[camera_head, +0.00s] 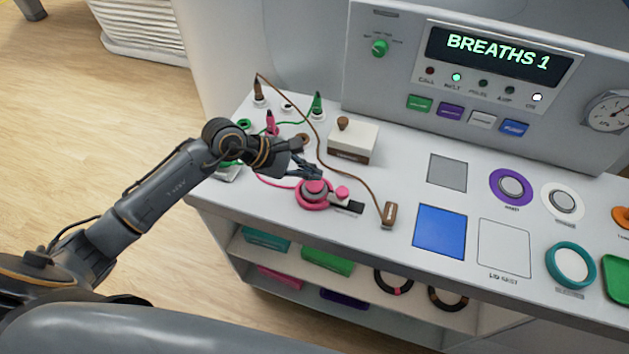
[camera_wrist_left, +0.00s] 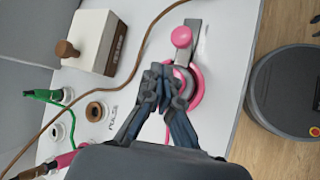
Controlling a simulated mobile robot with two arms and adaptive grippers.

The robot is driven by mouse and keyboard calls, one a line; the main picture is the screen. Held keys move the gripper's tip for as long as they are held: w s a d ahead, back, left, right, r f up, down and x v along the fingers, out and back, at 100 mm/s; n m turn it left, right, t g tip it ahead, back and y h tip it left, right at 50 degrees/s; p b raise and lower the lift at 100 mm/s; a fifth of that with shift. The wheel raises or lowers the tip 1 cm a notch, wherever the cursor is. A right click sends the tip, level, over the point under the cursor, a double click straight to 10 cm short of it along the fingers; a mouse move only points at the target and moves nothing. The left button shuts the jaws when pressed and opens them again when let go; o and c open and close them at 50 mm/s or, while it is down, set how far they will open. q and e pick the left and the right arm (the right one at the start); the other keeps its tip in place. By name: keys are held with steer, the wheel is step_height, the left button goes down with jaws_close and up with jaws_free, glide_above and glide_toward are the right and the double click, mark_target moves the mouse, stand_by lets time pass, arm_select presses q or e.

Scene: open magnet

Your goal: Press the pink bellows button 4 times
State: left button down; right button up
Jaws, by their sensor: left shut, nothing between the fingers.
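The pink bellows button (camera_head: 314,190) sits in a pink ring near the front left edge of the white counter. A pink knob (camera_head: 342,192) on a dark plate stands just to its right. My left gripper (camera_head: 318,174) is shut and empty, its fingertips right over the bellows. In the left wrist view the shut fingertips (camera_wrist_left: 164,82) cover part of the pink ring (camera_wrist_left: 197,88), with the pink knob (camera_wrist_left: 181,37) beyond it. I cannot tell whether the fingertips touch the bellows. The display (camera_head: 497,50) reads "BREATHS 1". My right gripper is not in view.
A white box with a brown knob (camera_head: 353,141) stands behind the bellows. A brown cable (camera_head: 318,135) runs to a brown plug (camera_head: 389,214) on the right. Coloured plugs and sockets (camera_head: 317,103) are at the back left. The blue pad (camera_head: 441,230) lies further right.

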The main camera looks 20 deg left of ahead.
mark_target(311, 184)
arm_select(q)
steer(key=shift+r+p, duration=0.85)
steer(key=shift+r, duration=1.3)
